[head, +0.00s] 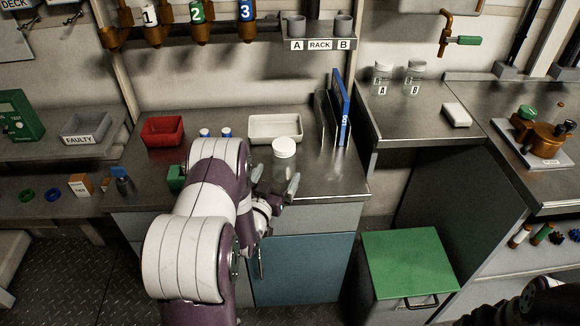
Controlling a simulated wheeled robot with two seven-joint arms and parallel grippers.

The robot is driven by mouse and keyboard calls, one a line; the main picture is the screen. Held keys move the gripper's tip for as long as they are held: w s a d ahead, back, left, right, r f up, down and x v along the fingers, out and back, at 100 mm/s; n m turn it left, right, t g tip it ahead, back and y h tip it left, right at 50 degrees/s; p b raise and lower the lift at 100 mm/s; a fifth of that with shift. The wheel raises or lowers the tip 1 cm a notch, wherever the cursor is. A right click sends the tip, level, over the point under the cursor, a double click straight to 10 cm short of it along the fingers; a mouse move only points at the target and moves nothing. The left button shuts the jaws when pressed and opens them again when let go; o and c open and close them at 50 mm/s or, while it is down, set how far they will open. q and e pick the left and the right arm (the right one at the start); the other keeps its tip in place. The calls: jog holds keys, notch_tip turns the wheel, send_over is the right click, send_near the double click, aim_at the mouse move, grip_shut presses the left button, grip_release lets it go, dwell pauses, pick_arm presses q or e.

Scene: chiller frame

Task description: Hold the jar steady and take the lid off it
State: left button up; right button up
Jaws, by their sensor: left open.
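A clear jar (283,168) with a white lid (284,148) stands upright on the metal counter, near its front edge. The lid sits on top of the jar. My left gripper (275,181) is open at the jar, with one finger on its left and the other in front on its right. I cannot tell whether the fingers touch the glass. My left arm hides part of the counter to the left of the jar. I see no right gripper fingers.
A white tray (275,140) lies behind the jar and a red bin (162,145) stands further left. Blue-spined upright folders (342,112) stand to the right. The counter right of the jar is clear.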

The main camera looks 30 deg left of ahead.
aim_at(284, 160)
pick_arm(q)
jog(key=shift+w+r, duration=0.15)
jog(key=shift+w, duration=0.2)
jog(key=w, duration=0.5)
jog(key=shift+a, duration=0.35)
jog(key=shift+r, duration=0.1)
jog(key=c, duration=1)
jog(key=shift+c, duration=0.2)
jog(key=shift+r, duration=0.25)
jog(key=s+d, duration=0.2)
jog(key=s, duration=1.6)
jog(key=shift+d, duration=0.4)
